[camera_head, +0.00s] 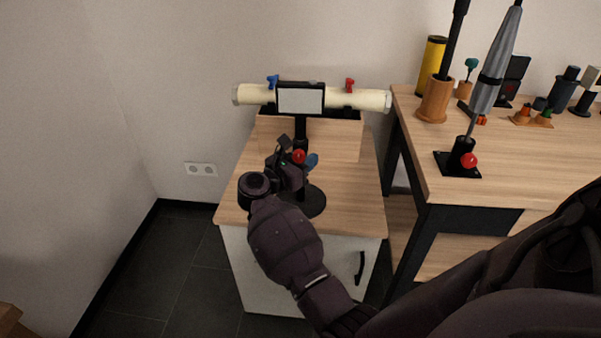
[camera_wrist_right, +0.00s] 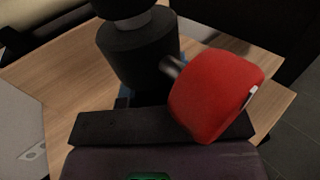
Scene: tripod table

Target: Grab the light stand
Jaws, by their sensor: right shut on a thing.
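The light stand has a white rectangular panel in a black frame (camera_head: 301,98), a black pole (camera_head: 301,130), a red knob (camera_head: 298,156) and a round black base (camera_head: 315,203). It stands upright on the small wooden-topped cabinet (camera_head: 345,185). My right gripper (camera_head: 294,158) is shut on the stand's pole at about the knob's height; its arm hides part of the base. In the right wrist view, the stand's black collar (camera_wrist_right: 138,52) and red knob (camera_wrist_right: 214,95) are close up, beside a dark gripper part. My left gripper is not in view.
Behind the panel, a cream roll (camera_head: 358,98) lies across a holder with blue and red clamps. A taller workbench (camera_head: 500,165) on the right carries a grey folded umbrella-like item (camera_head: 493,80), a yellow cylinder (camera_head: 431,62) and small tools. The floor at left is clear.

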